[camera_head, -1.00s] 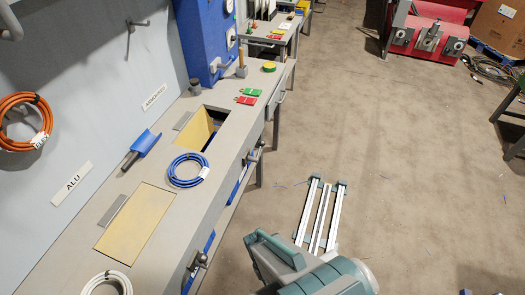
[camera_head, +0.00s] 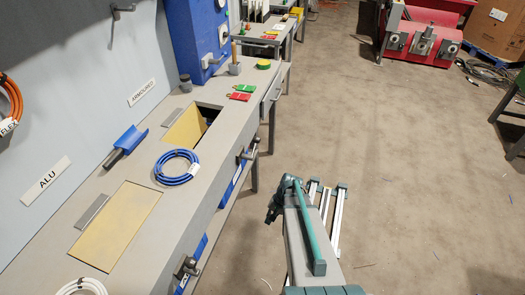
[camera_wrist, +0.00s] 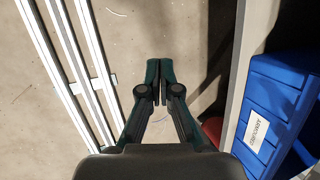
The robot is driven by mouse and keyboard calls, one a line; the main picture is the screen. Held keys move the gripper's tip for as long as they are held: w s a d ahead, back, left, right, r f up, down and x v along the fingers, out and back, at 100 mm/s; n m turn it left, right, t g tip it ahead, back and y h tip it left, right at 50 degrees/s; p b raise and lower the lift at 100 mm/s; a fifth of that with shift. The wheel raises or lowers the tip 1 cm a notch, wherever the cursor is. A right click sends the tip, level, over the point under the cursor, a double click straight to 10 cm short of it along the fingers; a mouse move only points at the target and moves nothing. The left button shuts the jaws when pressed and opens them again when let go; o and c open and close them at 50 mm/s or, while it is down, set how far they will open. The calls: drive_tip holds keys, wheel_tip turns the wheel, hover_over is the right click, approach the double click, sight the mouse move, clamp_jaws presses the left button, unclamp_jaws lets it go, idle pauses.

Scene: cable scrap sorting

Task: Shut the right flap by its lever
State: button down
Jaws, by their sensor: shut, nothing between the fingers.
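The far flap (camera_head: 186,127), below the ARMOURED label, is a yellow panel tilted down in its bench opening, with a dark gap at its right side. The near flap (camera_head: 115,225), below the ALU label, lies about level with the bench top. A dark lever (camera_head: 247,153) sticks out of the bench front near the far flap. Another lever (camera_head: 187,268) is on the front near the near flap. My gripper (camera_head: 272,212) is over the floor, right of the bench front and apart from both levers. In the wrist view my gripper (camera_wrist: 159,70) is shut and empty.
A blue cable coil (camera_head: 177,167) lies on the bench between the flaps. A blue bin (camera_wrist: 277,100) with a white label stands under the bench, right of my gripper. Pale rails (camera_head: 338,220) lie on the floor. Open floor extends to the right.

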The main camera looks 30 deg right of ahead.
drive_tip(key=w+d+r+m+t+b, duration=0.3)
drive_tip(key=w+d+r+m+t, duration=0.15)
drive_tip(key=w+d, duration=0.55)
drive_tip(key=w+d+r+m+t+y+b, duration=0.1)
drive_tip(key=w+d+r+m+t, duration=0.4)
drive_tip(key=w+r+m, duration=0.5)
drive_tip(key=d+r+m+y, duration=0.1)
drive_tip(key=d+r, duration=0.1)
drive_tip(key=shift+d+b, duration=0.3)
drive_tip(key=shift+d, duration=0.05)
drive_tip(key=shift+w+f, duration=0.1)
drive_tip(key=shift+w, duration=0.05)
drive_tip(key=p+x, duration=0.2)
drive_tip(key=x, duration=0.8)
drive_tip(key=shift+a+r+p, duration=0.1)
drive_tip(key=shift+a+r, duration=0.15)
drive_tip(key=shift+r, duration=0.45)
drive_tip(key=shift+a+r+p, duration=0.15)
drive_tip(key=shift+a+r, duration=0.15)
drive_tip(key=shift+r, duration=0.4)
drive_tip(key=shift+a+r+p, duration=0.1)
drive_tip(key=shift+a+r, duration=0.15)
drive_tip(key=shift+r, duration=0.45)
drive_tip(key=shift+a+t, duration=0.1)
drive_tip(key=shift+t, duration=0.15)
